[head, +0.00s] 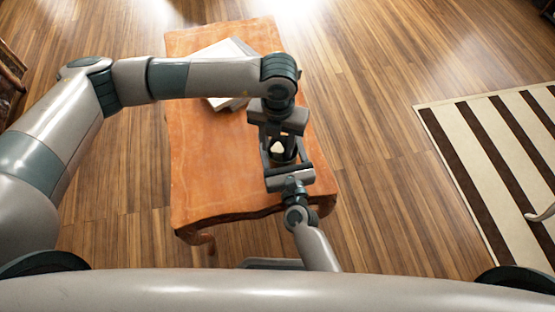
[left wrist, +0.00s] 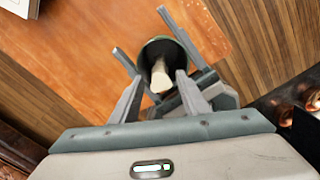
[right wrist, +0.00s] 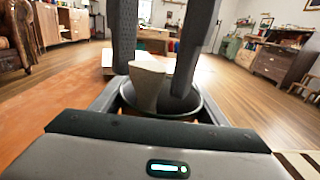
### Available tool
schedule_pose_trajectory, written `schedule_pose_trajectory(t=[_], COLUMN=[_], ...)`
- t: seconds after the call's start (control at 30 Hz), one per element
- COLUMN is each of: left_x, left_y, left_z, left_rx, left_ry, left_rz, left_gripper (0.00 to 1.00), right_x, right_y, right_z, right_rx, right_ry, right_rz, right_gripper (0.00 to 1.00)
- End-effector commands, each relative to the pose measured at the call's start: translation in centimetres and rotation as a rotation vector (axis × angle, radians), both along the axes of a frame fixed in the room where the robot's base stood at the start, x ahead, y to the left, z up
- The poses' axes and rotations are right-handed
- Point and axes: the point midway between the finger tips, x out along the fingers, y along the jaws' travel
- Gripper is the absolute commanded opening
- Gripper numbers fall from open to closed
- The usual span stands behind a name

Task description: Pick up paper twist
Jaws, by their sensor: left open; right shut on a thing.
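The paper twist (head: 277,146) is a small pale piece standing partly inside a dark round cup (head: 291,150) above the table's right side. My right gripper (head: 285,158) is shut on the cup, one finger on each side, and holds it with its mouth up. My left gripper (left wrist: 160,75) points down from above, open, with its fingertips on either side of the paper twist (left wrist: 160,79). In the right wrist view its dark fingers straddle the paper twist (right wrist: 147,85), and a gap shows on the left; contact on the right is unclear. The twist's lower end is hidden in the cup.
The orange wooden table (head: 205,170) has a clear front left. A white book or stack (head: 222,103) lies at its back, partly behind my left arm. A striped rug (head: 490,160) lies on the floor at the right.

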Motion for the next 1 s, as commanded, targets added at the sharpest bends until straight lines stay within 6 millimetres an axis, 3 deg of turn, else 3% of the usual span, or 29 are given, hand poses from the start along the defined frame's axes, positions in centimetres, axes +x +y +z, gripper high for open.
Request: schedule_pose_trajectory(t=[0.43,0.6,0.63,1.0], left_x=[0.01,0.01,0.01,0.02], left_y=[0.0,0.01,0.01,0.0], left_z=[-0.03,-0.02,-0.02,0.18], left_rx=[0.0,0.0,0.0,0.0], left_ry=[0.0,0.0,0.0,0.0], left_rz=[0.0,0.0,0.0,0.0], left_gripper=[0.42,0.03,0.0,0.0], right_x=[-0.01,-0.01,-0.01,-0.01], right_y=[0.0,0.0,0.0,0.0], right_z=[-0.02,-0.02,-0.02,-0.02], right_rx=[0.0,0.0,0.0,0.0], right_ry=[0.0,0.0,0.0,0.0], right_rz=[0.0,0.0,0.0,0.0], right_gripper=[0.44,0.44,0.44,0.44])
